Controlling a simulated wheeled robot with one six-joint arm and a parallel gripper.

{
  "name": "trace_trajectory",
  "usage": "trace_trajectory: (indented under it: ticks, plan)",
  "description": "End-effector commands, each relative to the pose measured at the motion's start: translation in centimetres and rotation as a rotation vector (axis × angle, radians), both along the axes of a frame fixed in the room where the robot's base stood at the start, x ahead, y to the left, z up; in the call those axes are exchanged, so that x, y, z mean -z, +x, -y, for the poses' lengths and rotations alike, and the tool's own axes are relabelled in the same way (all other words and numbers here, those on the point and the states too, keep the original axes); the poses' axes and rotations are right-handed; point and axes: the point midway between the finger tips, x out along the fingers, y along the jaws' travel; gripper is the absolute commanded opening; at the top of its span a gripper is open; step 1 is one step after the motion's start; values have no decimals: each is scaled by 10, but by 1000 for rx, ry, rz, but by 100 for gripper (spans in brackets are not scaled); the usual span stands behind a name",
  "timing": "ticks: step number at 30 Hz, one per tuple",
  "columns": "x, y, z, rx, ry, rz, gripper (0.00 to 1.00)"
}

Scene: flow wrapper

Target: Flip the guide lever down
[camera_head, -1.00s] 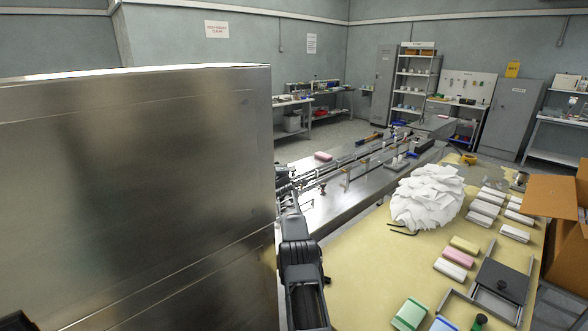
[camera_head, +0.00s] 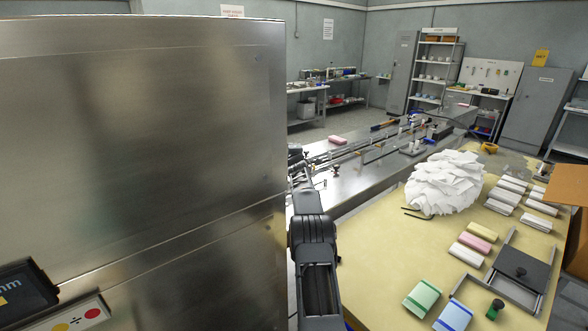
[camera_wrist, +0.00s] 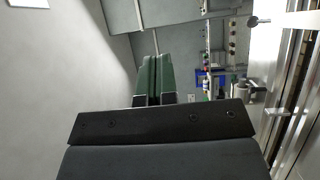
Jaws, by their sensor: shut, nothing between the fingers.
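My gripper's two dark green fingers (camera_wrist: 157,80) lie flat together in the wrist view, with nothing between them. In the head view my arm reaches forward along the right side of the steel cabinet, and its end is too small and hidden to read. A dark round knob on a rod (camera_wrist: 254,22) shows at the upper right of the wrist view, beside the metal rail; it may be the guide lever, but I cannot tell. It is apart from the fingers, to their right. A small dark knob (camera_head: 306,154) also shows at the conveyor's near end in the head view.
The large steel cabinet (camera_head: 140,130) fills the left. A control panel (camera_head: 75,322) shows low left. The conveyor (camera_head: 345,180) runs away beyond my arm. The tan table (camera_head: 385,250) at right holds a white heap (camera_head: 445,182), several bars and an open box (camera_head: 570,185).

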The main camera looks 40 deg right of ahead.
Motion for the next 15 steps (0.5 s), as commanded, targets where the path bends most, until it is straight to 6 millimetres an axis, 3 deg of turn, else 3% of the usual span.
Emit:
trace_trajectory:
  ticks: [1, 5, 15]
  plan:
    - [8, -4, -1, 1, -3, 2, 0]
    - [7, -13, -5, 5, -2, 1, 0]
    - [-4, -54, -27, 6, -1, -1, 0]
